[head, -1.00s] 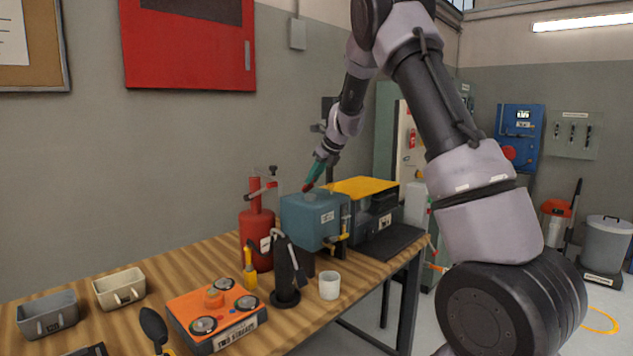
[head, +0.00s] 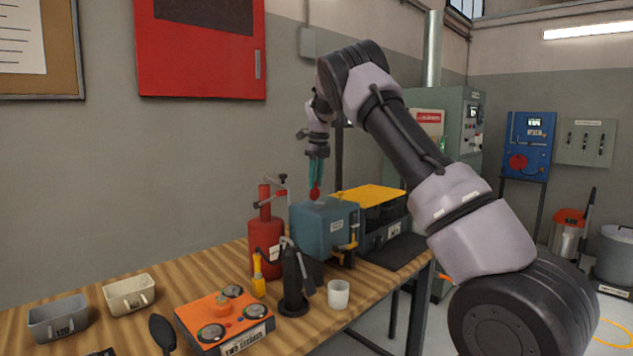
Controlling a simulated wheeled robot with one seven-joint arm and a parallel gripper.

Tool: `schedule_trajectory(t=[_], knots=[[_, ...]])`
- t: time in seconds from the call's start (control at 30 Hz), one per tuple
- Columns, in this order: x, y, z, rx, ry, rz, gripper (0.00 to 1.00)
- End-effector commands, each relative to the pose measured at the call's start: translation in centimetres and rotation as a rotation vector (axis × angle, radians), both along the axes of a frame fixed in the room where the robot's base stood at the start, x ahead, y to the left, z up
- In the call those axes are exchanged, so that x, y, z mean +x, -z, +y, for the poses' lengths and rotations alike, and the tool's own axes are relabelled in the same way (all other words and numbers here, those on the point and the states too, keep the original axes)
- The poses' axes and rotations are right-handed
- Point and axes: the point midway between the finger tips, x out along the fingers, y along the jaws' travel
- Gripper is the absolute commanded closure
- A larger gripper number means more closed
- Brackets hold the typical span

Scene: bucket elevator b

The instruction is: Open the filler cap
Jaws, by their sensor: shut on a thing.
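The blue box-shaped tank (head: 324,228) stands on the wooden bench, with a white label and a yellow fitting at its front right. My gripper (head: 316,186) has teal fingers that point straight down over the tank's top. It is shut on a small red piece, which looks like the filler cap (head: 315,194). The cap is just above a pale spot on the tank top. I cannot tell whether the cap still touches the tank. The finger contact is too small to see clearly.
A red cylinder (head: 265,243) with a lever stands left of the tank. A black-and-yellow machine (head: 372,199) is close on the right. A dark lever device (head: 292,280), a white cup (head: 338,294) and an orange box (head: 225,320) are in front.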

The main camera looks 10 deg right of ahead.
Motion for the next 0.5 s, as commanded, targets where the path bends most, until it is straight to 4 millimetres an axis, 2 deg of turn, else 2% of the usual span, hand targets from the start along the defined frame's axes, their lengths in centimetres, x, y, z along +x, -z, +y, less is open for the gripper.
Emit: schedule_trajectory(t=[0.37, 0.4, 0.43, 0.5], knots=[[-0.02, 0.16, -0.08, -0.002, 0.001, 0.005, 1.00], [-0.02, 0.16, -0.08, -0.002, 0.001, 0.005, 0.60], [-0.01, 0.17, -0.07, -0.002, 0.001, 0.005, 0.49], [-0.01, 0.15, -0.06, -0.002, 0.000, 0.005, 0.45]])
